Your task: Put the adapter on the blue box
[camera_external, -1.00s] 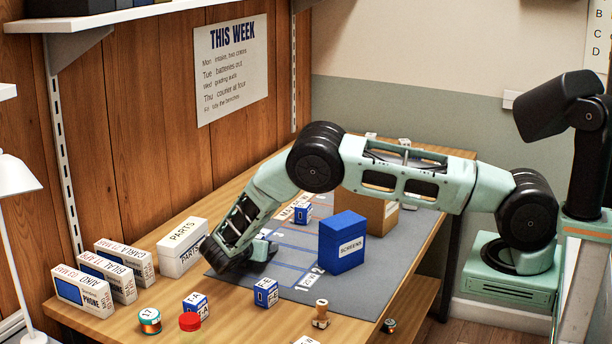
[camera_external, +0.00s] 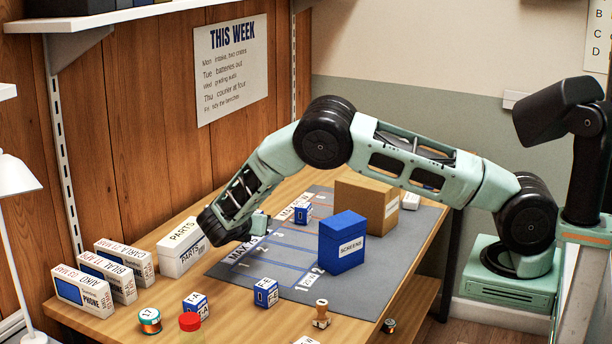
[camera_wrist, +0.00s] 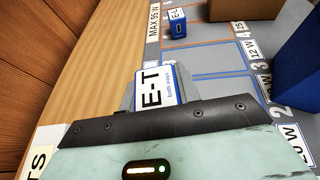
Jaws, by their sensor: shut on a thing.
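The blue box (camera_external: 342,242), labelled SCREENS, stands upright on the grey mat; its blue side also shows at the right edge of the wrist view (camera_wrist: 299,75). My gripper (camera_wrist: 156,88) is shut on a small blue-edged adapter (camera_wrist: 154,92) with a white label reading E-T, both ways. In the external view my gripper (camera_external: 258,226) is above the mat's left part, left of the blue box and apart from it. The adapter is mostly hidden there by the gripper.
A brown carton (camera_external: 361,203) stands behind the blue box. Other small blue-and-white adapters stand on the mat (camera_external: 303,212) and near the front (camera_external: 265,292) (camera_external: 195,305).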

